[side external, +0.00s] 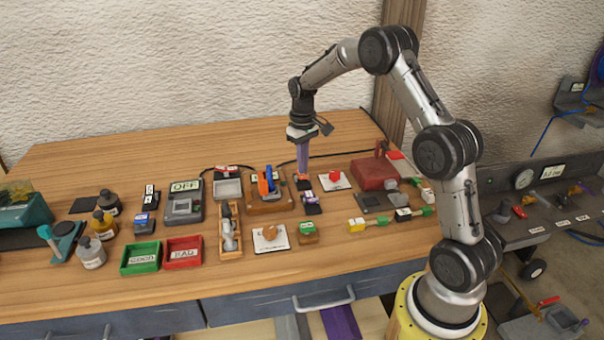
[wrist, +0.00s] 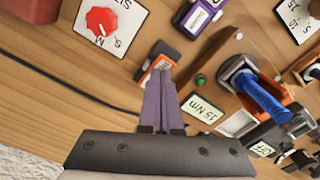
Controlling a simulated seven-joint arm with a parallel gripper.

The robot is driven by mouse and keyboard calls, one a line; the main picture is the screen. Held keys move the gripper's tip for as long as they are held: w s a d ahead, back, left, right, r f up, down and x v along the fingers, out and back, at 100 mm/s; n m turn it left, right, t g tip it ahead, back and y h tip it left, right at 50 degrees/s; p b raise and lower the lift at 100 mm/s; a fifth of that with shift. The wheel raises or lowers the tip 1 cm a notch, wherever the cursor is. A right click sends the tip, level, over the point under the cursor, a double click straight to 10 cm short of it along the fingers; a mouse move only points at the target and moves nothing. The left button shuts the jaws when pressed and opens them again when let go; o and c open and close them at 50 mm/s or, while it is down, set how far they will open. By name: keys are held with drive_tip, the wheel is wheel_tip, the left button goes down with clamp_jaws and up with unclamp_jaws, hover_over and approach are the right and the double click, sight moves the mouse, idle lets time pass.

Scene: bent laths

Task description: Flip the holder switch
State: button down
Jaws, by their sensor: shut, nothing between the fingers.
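My gripper (side external: 302,172) points down over the table, its purple fingers shut and empty. In the wrist view its fingertips (wrist: 160,74) are at a small dark switch box with an orange face and white label (wrist: 152,64); they partly cover it, and I cannot tell if they touch. This box also shows in the side view (side external: 304,183). Its label is too small to read, so I cannot tell whether it is the holder switch. A wooden holder block (wrist: 222,62) with a blue-handled tool (wrist: 262,97) in an orange clamp stands beside it, with a "15 Nm" card (wrist: 203,109).
A purple labelled box (wrist: 198,16) and a white dial plate with red knob (wrist: 103,20) are close by. A red case (side external: 374,174) stands to the right in the side view. A black cable (wrist: 70,85) crosses the table. Bare wood lies behind.

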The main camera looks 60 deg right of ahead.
sight(302, 176)
drive_tip(key=shift+f, duration=0.8)
idle(0.4)
drive_tip(key=shift+r, duration=3.55)
drive_tip(key=s+a+r+n+t, duration=0.1)
drive_tip(key=s+a+r+t, duration=0.1)
drive_tip(key=s+a+r, duration=0.4)
drive_tip(key=s+a+r+n+t, duration=0.1)
drive_tip(key=s+a+r+t, duration=0.1)
drive_tip(key=a+r, duration=0.7)
drive_tip(key=s+a+r+n+t, duration=0.15)
drive_tip(key=s+a, duration=0.25)
drive_tip(key=s, duration=0.9)
drive_tip(key=s+a+f, duration=0.1)
drive_tip(key=s+f, duration=0.5)
drive_tip(key=s, duration=0.1)
drive_tip(key=shift+s+a+f, duration=0.2)
drive_tip(key=shift+a, duration=0.05)
